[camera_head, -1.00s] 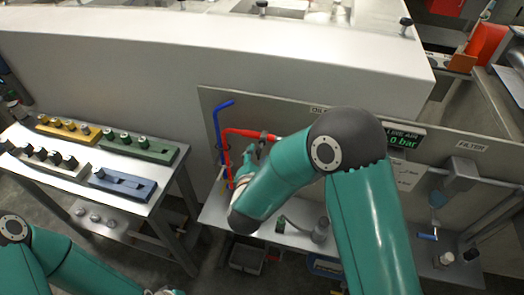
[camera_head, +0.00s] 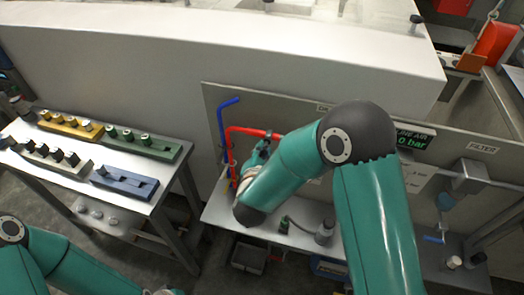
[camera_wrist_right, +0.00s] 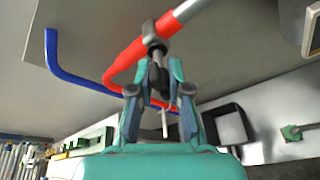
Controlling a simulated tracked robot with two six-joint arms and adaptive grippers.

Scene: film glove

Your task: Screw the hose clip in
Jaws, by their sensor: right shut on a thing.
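The hose clip (camera_wrist_right: 153,40) is a grey collar around the red hose (camera_wrist_right: 180,18) in the right wrist view. A dark screw part (camera_wrist_right: 157,77) hangs below the collar. My right gripper (camera_wrist_right: 155,70) is shut on this part, one finger on each side; the fingers hide some of it. In the head view the right gripper (camera_head: 263,148) is at the red hose (camera_head: 252,131), in front of the panel, and the clip is mostly hidden. Only a sliver of my left wrist and gripper shows at the bottom edge; its fingers are out of view.
A blue pipe (camera_head: 220,122) stands left of the red hose; it also shows in the wrist view (camera_wrist_right: 52,55). A bench (camera_head: 172,186) with coloured fixture blocks is at left. A display (camera_head: 416,136) reads 0 bar.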

